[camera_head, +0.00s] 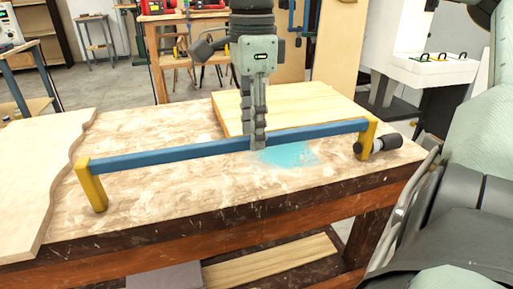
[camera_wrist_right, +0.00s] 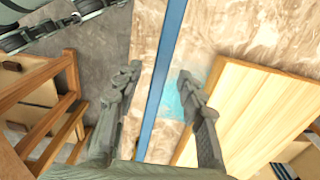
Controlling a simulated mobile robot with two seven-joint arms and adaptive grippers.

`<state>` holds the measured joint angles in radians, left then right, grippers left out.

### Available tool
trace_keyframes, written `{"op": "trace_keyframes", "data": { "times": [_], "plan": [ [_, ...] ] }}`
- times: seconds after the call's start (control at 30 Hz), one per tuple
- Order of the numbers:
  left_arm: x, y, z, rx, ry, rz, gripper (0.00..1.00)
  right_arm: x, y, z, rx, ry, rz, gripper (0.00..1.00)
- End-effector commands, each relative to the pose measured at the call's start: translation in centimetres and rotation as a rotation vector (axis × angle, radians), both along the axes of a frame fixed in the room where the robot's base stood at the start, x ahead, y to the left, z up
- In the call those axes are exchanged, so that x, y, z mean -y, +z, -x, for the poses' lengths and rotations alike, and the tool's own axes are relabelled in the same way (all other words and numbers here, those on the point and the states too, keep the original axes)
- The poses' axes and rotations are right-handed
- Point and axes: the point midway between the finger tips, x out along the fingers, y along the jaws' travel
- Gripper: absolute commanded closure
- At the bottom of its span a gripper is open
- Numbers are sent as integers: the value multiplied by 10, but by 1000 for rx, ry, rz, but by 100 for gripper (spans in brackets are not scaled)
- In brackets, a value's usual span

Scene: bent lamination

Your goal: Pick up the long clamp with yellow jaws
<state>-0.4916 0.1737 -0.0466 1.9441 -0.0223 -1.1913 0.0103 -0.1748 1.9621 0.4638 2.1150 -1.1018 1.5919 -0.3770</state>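The long clamp lies across the workbench in the head view, with a blue bar (camera_head: 180,153), a yellow jaw (camera_head: 91,186) at the left end and a yellow jaw (camera_head: 366,137) with a dark screw handle (camera_head: 385,143) at the right. My right gripper (camera_head: 257,143) points down at the middle of the bar, its fingertips level with it. In the right wrist view, the open fingers (camera_wrist_right: 158,75) stand on either side of the blue bar (camera_wrist_right: 163,75), with gaps on both sides.
The worn workbench (camera_head: 150,205) bears a pale wooden board (camera_head: 300,102) behind the clamp and a wavy-edged board (camera_head: 35,170) at the left. A light blue stain (camera_head: 290,155) marks the top. My own arm fills the right edge.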

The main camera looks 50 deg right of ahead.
Motion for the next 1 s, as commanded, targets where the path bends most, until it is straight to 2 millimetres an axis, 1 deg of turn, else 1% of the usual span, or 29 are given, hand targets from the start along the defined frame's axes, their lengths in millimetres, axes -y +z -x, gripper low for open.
{"op": "trace_keyframes", "data": {
  "times": [0.1, 0.27, 0.37, 0.6, 1.0],
  "plan": [
    [0, 0, 0, 1, 0, 0, 100, 0, -6, 1, -1, 0, 0, 60],
    [0, 0, 0, 1, 0, 0, 100, 0, -6, 0, 0, 0, 0, 60],
    [0, 0, 0, 1, 0, 1, 100, 0, -6, 0, 0, 0, 0, 70],
    [1, 0, -1, 1, 0, 1, 100, 0, -5, 0, 0, 0, 0, 100],
    [0, 0, -1, 2, 1, 0, 100, 0, -2, -1, 4, 0, 0, 100]
  ]
}}
